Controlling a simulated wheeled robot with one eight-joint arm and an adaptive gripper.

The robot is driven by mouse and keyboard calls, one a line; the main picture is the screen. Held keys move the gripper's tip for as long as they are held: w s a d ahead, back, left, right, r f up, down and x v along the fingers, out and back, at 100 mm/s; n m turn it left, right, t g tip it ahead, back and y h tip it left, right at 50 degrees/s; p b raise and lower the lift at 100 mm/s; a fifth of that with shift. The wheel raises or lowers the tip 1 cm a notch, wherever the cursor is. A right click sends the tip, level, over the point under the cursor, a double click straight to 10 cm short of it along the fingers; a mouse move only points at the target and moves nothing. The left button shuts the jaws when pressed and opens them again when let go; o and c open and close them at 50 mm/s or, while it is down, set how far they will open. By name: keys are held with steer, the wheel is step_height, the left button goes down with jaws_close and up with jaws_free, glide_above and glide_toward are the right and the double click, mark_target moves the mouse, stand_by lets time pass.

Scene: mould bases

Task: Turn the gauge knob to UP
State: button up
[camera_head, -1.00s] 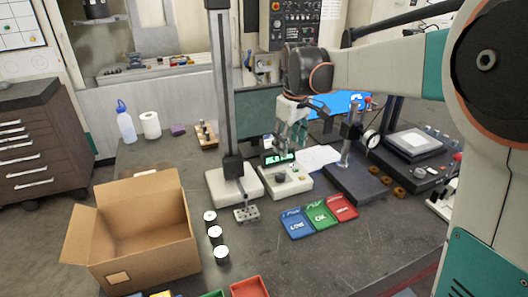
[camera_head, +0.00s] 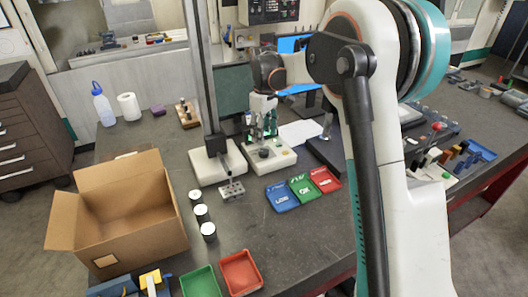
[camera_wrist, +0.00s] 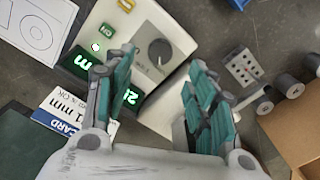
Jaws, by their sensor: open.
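The gauge is a white box (camera_head: 284,160) on the table, with a dark round knob (camera_head: 264,153) on its top. In the wrist view the knob (camera_wrist: 160,52) shows a pale pointer line, and the small lettering beside it is not legible. A lit green display (camera_wrist: 78,66) is partly hidden behind one finger. My gripper (camera_head: 259,135) is open above the box, pointing down. In the wrist view my gripper (camera_wrist: 161,58) has its fingertips on either side of the knob, with gaps to both; I cannot tell its height above it.
A column stand with a white base (camera_head: 204,170) stands close left of the gauge. A metal block with holes (camera_head: 232,189) lies in front. Blue (camera_head: 281,198), green (camera_head: 303,188) and red (camera_head: 325,179) trays lie to the right. A cardboard box (camera_head: 125,210) is at the left.

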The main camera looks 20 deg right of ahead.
mark_target(264, 151)
step_height(264, 151, down, 8)
steer(key=shift+r+b, duration=0.1)
steer(key=shift+b, duration=0.65)
steer(key=c, duration=1.1)
